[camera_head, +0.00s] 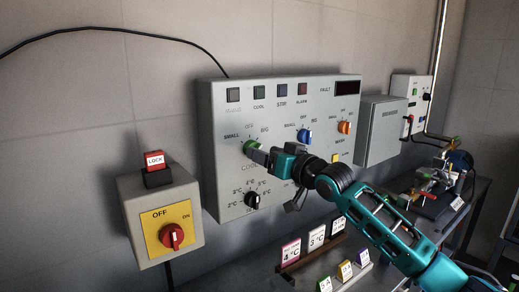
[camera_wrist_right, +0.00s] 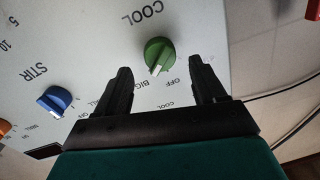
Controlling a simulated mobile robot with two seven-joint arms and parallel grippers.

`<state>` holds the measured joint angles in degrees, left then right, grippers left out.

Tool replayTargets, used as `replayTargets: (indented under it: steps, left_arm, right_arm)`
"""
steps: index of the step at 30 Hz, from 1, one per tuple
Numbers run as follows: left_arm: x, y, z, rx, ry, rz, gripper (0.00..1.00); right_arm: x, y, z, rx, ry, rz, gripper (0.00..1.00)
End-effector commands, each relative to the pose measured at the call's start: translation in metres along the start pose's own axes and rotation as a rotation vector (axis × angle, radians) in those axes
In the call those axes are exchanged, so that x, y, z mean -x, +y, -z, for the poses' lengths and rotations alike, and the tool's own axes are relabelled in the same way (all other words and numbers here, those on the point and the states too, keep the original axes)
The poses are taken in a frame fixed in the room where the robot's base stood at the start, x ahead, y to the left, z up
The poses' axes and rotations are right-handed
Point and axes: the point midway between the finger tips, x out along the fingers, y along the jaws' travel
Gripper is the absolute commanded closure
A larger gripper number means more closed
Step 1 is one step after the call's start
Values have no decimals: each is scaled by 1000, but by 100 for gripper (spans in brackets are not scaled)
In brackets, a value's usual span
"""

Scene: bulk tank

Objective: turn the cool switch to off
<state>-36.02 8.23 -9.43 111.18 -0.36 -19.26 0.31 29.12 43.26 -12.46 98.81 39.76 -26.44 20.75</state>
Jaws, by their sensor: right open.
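The cool switch is a green knob (camera_head: 250,146) on the grey control panel (camera_head: 228,200), with SMALL, OFF and BIG printed around it. In the right wrist view the green knob (camera_wrist_right: 158,57) has a white pointer mark facing down toward the BIG and OFF labels; I cannot tell exactly which one it marks. My right gripper (camera_head: 260,153) is at the knob and partly hides it in the head view. Its two dark fingers (camera_wrist_right: 162,78) are open, with the knob between and just ahead of the tips, with gaps on both sides. My left gripper is not in view.
A blue knob (camera_head: 304,135) and an orange knob (camera_head: 345,127) sit right of the cool switch, and a black dial (camera_head: 252,199) sits below. A red and yellow main switch (camera_head: 171,237) is at left. Small signs (camera_head: 290,252) stand on the bench below.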

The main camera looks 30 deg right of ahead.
Motion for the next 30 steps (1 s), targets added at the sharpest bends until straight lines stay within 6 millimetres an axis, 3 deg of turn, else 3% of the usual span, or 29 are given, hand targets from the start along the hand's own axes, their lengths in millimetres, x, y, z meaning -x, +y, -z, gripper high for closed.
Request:
replayTargets:
  steps: [7,19,30]
  left_arm:
    - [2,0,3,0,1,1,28]
    - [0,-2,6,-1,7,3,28]
    - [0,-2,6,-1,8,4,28]
  right_arm:
    - [-26,0,1,-2,1,1,30]
    - [-31,0,0,0,0,1,31]
    - [-31,0,0,0,0,0,67]
